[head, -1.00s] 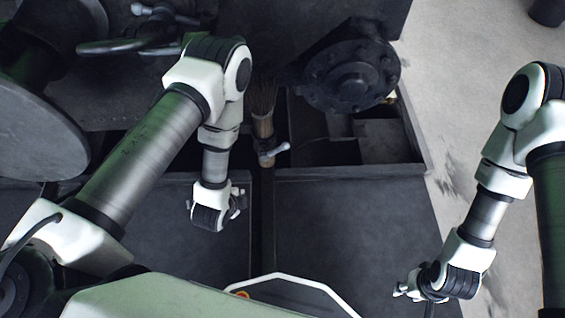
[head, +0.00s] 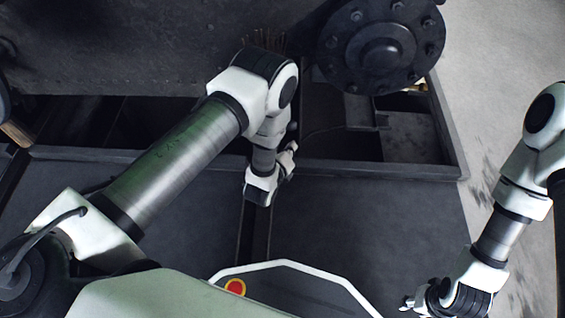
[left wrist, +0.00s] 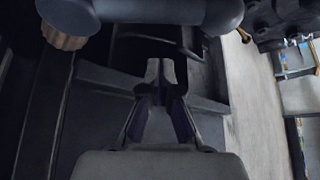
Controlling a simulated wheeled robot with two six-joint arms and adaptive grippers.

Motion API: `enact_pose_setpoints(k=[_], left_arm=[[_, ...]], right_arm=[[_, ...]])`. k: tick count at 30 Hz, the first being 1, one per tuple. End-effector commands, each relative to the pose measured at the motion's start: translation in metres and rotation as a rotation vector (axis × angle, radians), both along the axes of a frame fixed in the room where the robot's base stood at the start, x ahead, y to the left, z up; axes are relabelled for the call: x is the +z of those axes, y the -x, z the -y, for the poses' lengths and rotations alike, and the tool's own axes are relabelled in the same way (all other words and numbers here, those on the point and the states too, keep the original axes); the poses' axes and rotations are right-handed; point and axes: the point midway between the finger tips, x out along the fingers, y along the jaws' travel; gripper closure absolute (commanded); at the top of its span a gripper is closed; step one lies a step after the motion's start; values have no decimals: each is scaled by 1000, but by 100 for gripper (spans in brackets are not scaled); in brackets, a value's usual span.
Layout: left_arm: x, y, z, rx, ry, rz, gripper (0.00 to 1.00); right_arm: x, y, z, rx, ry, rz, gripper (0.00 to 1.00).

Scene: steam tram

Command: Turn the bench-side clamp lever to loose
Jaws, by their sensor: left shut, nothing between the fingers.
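A blue-grey bar with rounded ends, which looks like the clamp lever (left wrist: 150,12), crosses the top of the left wrist view, large and close. Its pivot and marked positions are not visible. In the head view my left arm hides most of that spot. My left gripper (head: 287,168) hangs over the seam between the dark panels, below the bolted flange. In the left wrist view its fingers (left wrist: 161,75) are shut and empty, below the bar in the picture. I cannot tell whether they touch it. My right gripper (head: 409,303) is low at the right, away from the lever.
A round bolted flange (head: 381,52) stands just right of my left wrist. An open dark tray (head: 455,150) with compartments lies below it. Brush bristles (head: 262,40) show behind my left arm.

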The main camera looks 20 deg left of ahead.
Motion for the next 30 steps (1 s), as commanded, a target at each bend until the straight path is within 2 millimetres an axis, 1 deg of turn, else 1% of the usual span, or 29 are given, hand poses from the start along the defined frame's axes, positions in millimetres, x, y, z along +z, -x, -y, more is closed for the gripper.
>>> enact_pose_setpoints(k=[1, 3, 6, 9, 12, 22, 30], left_arm=[[-9, -10, 1, 0, 0, 4, 100], [7, -8, -12, 3, -1, 1, 100], [18, -8, -20, 3, -1, 0, 100], [24, -7, -25, 1, 1, -1, 100], [27, -7, -26, 1, 1, -1, 100], [28, -8, -26, 1, 4, 0, 100], [30, -19, -27, 1, 48, 13, 100]], right_arm=[[-12, 0, 0, -2, 0, 1, 60], [-12, -1, 0, -3, 0, 2, 60], [-16, -1, 1, -4, 0, 3, 60], [-18, -1, 1, -4, 0, 3, 60], [-18, -1, 1, -5, 0, 3, 60], [-17, -1, 1, -5, 0, 3, 60], [-18, -1, 1, -5, 0, 3, 60]])
